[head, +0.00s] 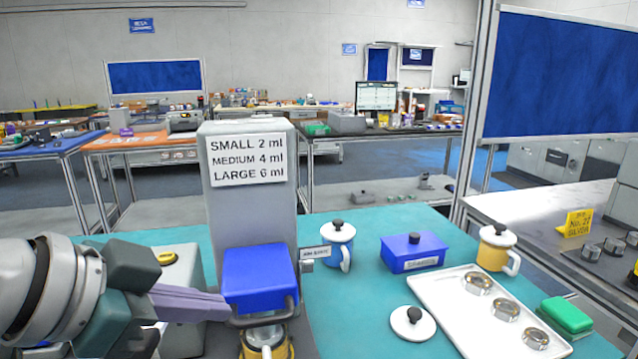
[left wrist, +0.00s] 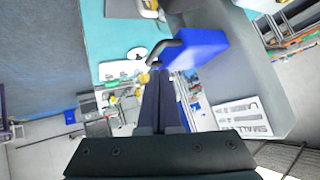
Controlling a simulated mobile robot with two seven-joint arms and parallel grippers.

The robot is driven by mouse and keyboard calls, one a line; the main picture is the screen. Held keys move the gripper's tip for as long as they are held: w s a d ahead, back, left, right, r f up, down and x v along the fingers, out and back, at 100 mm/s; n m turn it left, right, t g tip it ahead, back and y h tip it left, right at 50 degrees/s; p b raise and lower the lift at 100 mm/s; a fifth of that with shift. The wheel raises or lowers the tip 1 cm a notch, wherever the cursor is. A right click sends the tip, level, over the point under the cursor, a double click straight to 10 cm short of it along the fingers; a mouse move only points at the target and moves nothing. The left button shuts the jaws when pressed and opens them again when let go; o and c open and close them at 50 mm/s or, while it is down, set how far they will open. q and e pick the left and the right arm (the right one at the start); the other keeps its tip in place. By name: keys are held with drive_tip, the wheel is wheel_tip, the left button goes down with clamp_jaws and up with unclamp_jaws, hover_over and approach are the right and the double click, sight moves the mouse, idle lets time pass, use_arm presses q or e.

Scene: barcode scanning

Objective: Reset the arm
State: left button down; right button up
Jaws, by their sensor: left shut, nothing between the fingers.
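My left gripper (head: 226,308) comes in from the left in the head view. Its fingers are together and empty, with their tips beside the blue block (head: 258,275) and bar handle of the grey dispenser (head: 250,220). I cannot tell whether the tips touch the handle. In the left wrist view the closed fingers (left wrist: 158,72) point at the bent grey handle (left wrist: 166,48) next to the blue block (left wrist: 198,50). A yellow cup (head: 262,340) stands below the block, partly hidden. My right gripper is not in view.
On the teal table are a blue lidded mug (head: 336,240), a blue box (head: 412,252), a yellow lidded mug (head: 494,252), a loose white lid (head: 411,325), a green block (head: 566,314) and a white tray (head: 455,315) with metal rings. A yellow-topped grey device (head: 182,268) stands behind my left gripper.

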use_arm(q)
drive_tip(key=s+a+f+n+g+y, duration=0.25)
drive_tip(key=s+a+y, duration=0.25)
drive_tip(key=s+a, duration=0.5)
drive_tip(key=s+a+f+n+g+y, duration=0.3)
drive_tip(key=s+a, duration=0.4)
drive_tip(key=s, duration=0.6)
drive_tip(key=d+r+n+t+h+p, duration=0.15)
drive_tip(key=d+n, duration=0.25)
drive_tip(key=d, duration=0.6)
wheel_tip(320, 180, up, 33)
drive_tip(key=p, duration=3.3)
drive_tip(key=shift+m+h, duration=0.35)
drive_tip(key=shift+h, duration=0.1)
